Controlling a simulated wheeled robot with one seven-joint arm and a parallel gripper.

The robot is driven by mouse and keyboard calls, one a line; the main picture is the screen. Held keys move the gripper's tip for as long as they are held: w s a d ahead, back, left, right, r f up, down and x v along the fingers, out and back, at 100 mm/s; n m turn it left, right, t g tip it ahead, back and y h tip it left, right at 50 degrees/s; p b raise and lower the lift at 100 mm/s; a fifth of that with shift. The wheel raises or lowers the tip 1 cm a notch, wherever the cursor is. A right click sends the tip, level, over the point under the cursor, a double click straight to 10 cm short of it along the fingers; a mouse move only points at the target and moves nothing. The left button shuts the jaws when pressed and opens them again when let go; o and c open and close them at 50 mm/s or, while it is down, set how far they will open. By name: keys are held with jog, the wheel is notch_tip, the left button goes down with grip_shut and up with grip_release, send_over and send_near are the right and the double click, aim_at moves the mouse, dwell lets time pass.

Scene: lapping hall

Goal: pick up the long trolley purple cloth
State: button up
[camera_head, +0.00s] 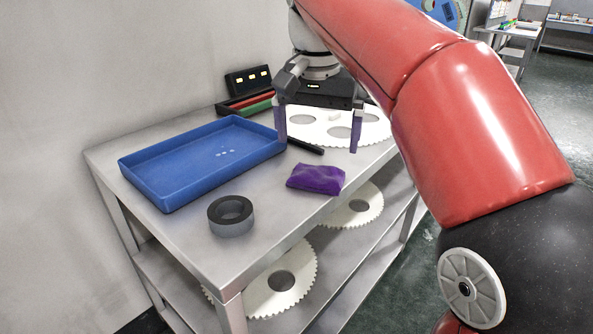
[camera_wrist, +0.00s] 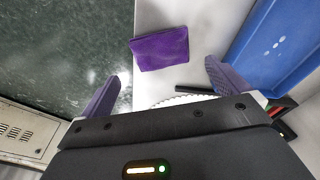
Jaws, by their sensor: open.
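The purple cloth (camera_head: 316,179) lies folded on the top of the grey trolley (camera_head: 262,222), near its front edge. In the wrist view the cloth (camera_wrist: 160,48) lies beyond the fingertips, between their lines and apart from them. My gripper (camera_head: 319,142) is open and empty, with purple-grey finger pads pointing down. It is above the trolley's far part, behind the cloth in the head view. The gripper (camera_wrist: 160,86) also shows in the wrist view with its fingers wide apart.
A blue tray (camera_head: 205,160) and a grey tape-like ring (camera_head: 231,216) are left of the cloth. A black rod (camera_head: 305,145) and white toothed discs (camera_head: 376,124) lie behind it. More toothed discs (camera_head: 284,300) are on the lower shelf. A wall (camera_head: 60,100) borders the trolley's left side.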

aim_at(317, 169)
jog(key=shift+w+a+f, duration=0.1)
jog(key=shift+a+f, duration=0.05)
jog(key=shift+a, duration=0.1)
jog(key=f, duration=0.2)
jog(key=f+b, duration=0.1)
jog(key=f, duration=0.1)
jog(key=w+f+b, duration=0.1)
jog(key=f, duration=0.2)
jog(key=shift+w+d+f, duration=0.1)
jog(key=shift+d, duration=0.3)
jog(key=c, duration=0.8)
notch_tip(317, 169, up, 10)
jog(key=p, duration=0.3)
